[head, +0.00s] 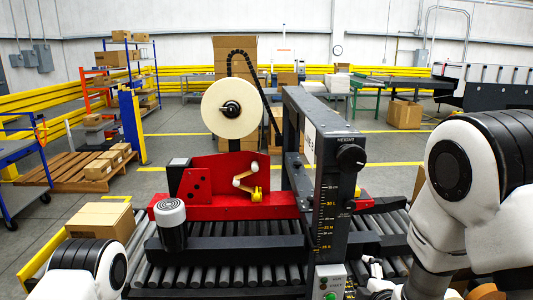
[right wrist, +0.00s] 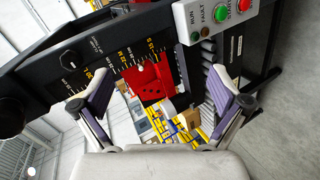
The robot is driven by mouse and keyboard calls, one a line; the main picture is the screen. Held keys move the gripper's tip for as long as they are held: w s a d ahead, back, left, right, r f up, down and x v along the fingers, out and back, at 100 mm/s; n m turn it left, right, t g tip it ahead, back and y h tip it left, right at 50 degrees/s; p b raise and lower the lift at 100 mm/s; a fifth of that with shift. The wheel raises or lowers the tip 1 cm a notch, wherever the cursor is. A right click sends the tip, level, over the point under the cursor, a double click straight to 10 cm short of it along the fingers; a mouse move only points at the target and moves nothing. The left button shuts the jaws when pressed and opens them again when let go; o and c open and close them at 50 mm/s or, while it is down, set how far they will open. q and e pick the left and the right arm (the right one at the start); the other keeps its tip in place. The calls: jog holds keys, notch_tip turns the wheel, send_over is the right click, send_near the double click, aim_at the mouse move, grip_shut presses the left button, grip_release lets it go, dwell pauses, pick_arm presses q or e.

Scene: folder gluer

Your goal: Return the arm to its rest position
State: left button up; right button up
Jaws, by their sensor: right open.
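My right arm (head: 470,200) comes in at the right of the head view, bent beside the machine's black column (head: 330,190). In the right wrist view my right gripper (right wrist: 160,92) is open, its two fingers wide apart with nothing held between them. The column with its number scale and the control box (right wrist: 228,14) lie beyond the fingers; I cannot tell how close they are. My left arm (head: 90,268) shows only as a rounded link at the lower left of the head view. My left gripper is out of the picture.
The machine has a tape roll (head: 230,108), a red plate (head: 215,178), a black height knob (head: 351,157) and a roller bed (head: 215,272). A cardboard box (head: 100,220) stands at the left. Open floor (head: 180,120) lies behind the machine.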

jog(key=s+d+f+m+g, duration=0.1)
jog(key=s+f+m+g, duration=0.15)
jog(key=s+f, duration=0.6)
jog(key=s+d+f+m+g, duration=0.1)
jog(key=s+f+g, duration=0.35)
jog(key=f, duration=0.75)
jog(key=s+f+m+g, duration=0.3)
jog(key=s+m, duration=0.3)
jog(key=s, duration=0.3)
jog(key=s+f+m+g, duration=0.2)
jog(key=s+f+m, duration=0.2)
jog(key=s, duration=0.6)
jog(key=shift+s+f+m+g, duration=0.2)
jog(key=shift+f+m+g, duration=0.2)
jog(key=shift+m, duration=0.85)
jog(key=shift+d, duration=0.1)
